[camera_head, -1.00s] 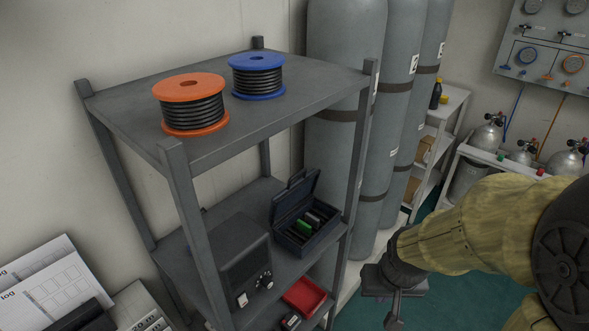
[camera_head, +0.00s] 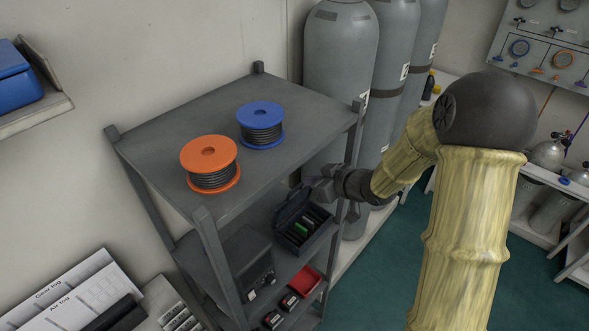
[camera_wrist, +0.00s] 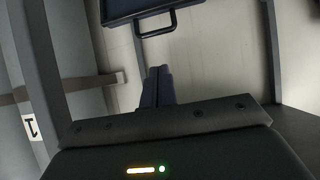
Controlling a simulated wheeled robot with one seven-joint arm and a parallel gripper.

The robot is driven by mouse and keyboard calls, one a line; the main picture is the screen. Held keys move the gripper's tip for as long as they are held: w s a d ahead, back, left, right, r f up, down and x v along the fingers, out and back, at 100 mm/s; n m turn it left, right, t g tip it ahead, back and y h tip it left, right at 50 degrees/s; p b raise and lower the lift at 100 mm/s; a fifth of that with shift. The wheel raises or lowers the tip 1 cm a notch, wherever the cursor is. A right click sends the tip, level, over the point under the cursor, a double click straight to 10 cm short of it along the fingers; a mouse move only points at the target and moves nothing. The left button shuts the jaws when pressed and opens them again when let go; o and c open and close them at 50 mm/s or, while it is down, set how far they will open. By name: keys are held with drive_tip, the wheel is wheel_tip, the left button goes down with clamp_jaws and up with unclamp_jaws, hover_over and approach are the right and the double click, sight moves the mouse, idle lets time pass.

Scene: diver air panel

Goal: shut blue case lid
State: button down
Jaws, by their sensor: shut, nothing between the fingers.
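The dark navy case (camera_head: 316,240) sits on the middle shelf of the grey rack with its lid (camera_head: 291,208) standing open toward the back. Green and dark items show inside it. In the wrist view the lid (camera_wrist: 125,10) is at the top edge, its handle (camera_wrist: 157,26) hanging into view. My gripper (camera_head: 322,188) is at the rack's right side, close to the raised lid and above the case. The shut fingers also show in the wrist view (camera_wrist: 157,80), pointing toward the handle with a visible gap. Nothing is held.
The rack's top shelf (camera_head: 290,105) holds an orange reel (camera_head: 210,165) and a blue reel (camera_head: 261,125), above the case. A rack post (camera_head: 354,135) stands close to my wrist. A dark box (camera_head: 250,265) sits left of the case. Tall grey cylinders (camera_head: 338,70) stand behind.

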sight(294, 190)
drive_tip(key=shift+s+a+r+n+y, duration=0.15)
drive_tip(key=shift+a+r+n+y, duration=0.2)
drive_tip(key=shift+a, duration=0.25)
drive_tip(key=w+a+f+p, duration=0.1)
drive_tip(key=f, duration=0.1)
drive_tip(key=w+a+f+p, duration=0.1)
drive_tip(key=a+p, duration=0.1)
drive_tip(key=w+a+f+p, duration=0.1)
drive_tip(key=f+p, duration=0.1)
drive_tip(key=shift+w+a+f, duration=0.25)
drive_tip(key=shift+w+f, duration=0.1)
drive_tip(key=shift+s+d+f, duration=0.2)
drive_tip(key=shift+s+d, duration=0.05)
drive_tip(key=shift+d, duration=0.1)
drive_tip(key=shift+a+f, duration=0.1)
drive_tip(key=shift+w, duration=0.1)
